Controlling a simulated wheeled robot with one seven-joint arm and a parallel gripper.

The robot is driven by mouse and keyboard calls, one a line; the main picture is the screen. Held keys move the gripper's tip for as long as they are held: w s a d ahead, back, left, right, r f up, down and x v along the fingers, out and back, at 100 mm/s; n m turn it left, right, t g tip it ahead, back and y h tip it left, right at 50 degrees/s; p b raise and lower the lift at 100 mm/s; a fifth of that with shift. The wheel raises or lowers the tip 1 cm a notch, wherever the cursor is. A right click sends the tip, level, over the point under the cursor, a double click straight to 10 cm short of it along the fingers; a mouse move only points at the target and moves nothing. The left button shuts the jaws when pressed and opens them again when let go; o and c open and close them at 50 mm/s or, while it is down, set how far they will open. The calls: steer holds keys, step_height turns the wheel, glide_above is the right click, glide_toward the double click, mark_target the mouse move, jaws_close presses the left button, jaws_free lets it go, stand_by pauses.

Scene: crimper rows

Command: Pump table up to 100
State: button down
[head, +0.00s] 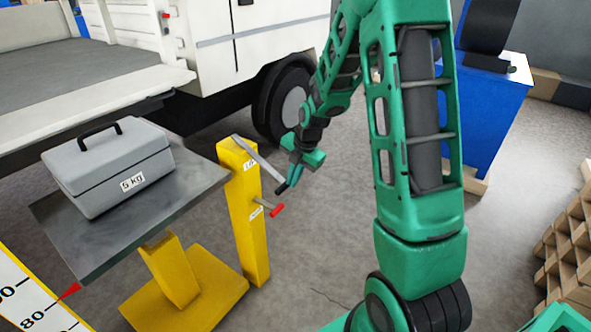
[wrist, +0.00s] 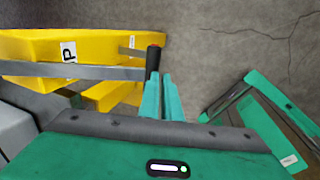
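The lift table (head: 196,183) has a dark grey top on a yellow column. Its red pointer (head: 69,291) stands beside the yellow-edged scale (head: 18,285), near the 80 and 100 marks; I cannot read the exact value. A yellow post (head: 240,205) carries a long grey lever (head: 258,158) with a dark handle, and a shorter lever with a red handle (head: 277,210) below. My gripper (head: 293,178) is at the long lever's handle. In the wrist view its fingers (wrist: 163,85) are nearly together, with the dark handle (wrist: 153,60) at their tips, not clearly between them.
A grey toolbox (head: 110,170) with a kg label sits on the table top. A white truck (head: 225,60) stands behind. A blue cabinet (head: 490,110) and wooden pallets (head: 570,245) are at the right. The floor right of the post is clear.

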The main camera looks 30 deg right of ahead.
steer(key=shift+s+a+f, duration=0.1)
steer(key=shift+a+f, duration=0.1)
steer(key=shift+f, duration=0.45)
steer(key=shift+a+f, duration=0.15)
steer(key=shift+f, duration=0.45)
steer(key=shift+a, duration=0.1)
steer(key=s+d+r, duration=0.4)
steer(key=s+r, duration=0.3)
steer(key=r, duration=0.3)
steer(key=shift+s+r, duration=0.15)
steer(key=shift+r, duration=0.15)
stand_by(3.2)
